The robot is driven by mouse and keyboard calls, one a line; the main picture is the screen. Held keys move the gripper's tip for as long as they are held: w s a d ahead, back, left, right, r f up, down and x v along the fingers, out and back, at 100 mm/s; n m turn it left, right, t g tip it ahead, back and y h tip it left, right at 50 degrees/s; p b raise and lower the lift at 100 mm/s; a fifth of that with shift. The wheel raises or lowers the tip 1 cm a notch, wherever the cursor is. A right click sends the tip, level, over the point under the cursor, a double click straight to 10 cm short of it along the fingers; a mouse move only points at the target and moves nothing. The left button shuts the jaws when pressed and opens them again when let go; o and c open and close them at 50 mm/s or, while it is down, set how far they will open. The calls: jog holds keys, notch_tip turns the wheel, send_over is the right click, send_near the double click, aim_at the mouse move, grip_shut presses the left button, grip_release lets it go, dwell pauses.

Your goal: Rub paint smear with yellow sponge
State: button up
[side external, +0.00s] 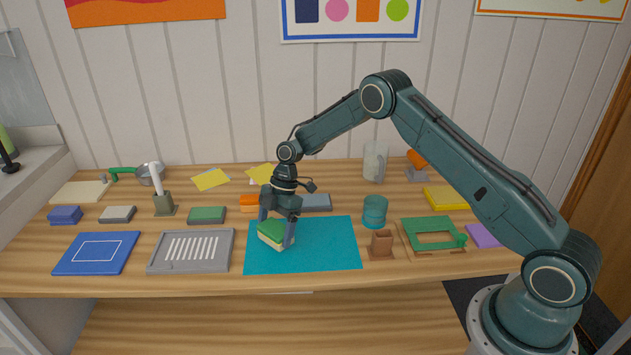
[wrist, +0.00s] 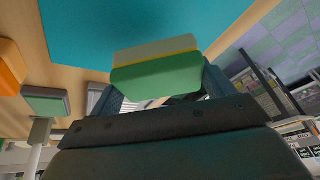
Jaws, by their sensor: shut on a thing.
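My gripper (side external: 276,230) is shut on a two-layer sponge (side external: 271,241), green on top and pale yellow below, over the teal mat (side external: 335,245). The sponge is low at the mat's left half; I cannot tell whether it touches the mat. In the wrist view the sponge (wrist: 157,77) sits between the fingers, with a bright yellow line between its green and pale layers, and the teal mat (wrist: 80,32) lies beyond it. No paint smear shows in either view; the sponge and gripper hide part of the mat.
Left of the mat lie a grey slotted tray (side external: 191,268) and a blue board (side external: 70,266). Behind stand an orange block (side external: 249,201), a green block (side external: 206,215) and a white-handled tool (side external: 157,186). To the right are a teal cup (side external: 374,211), a brown holder (side external: 381,244) and a green frame (side external: 432,247).

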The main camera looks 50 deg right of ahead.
jog(key=shift+s+r, duration=0.1)
jog(key=shift+r, duration=2.6)
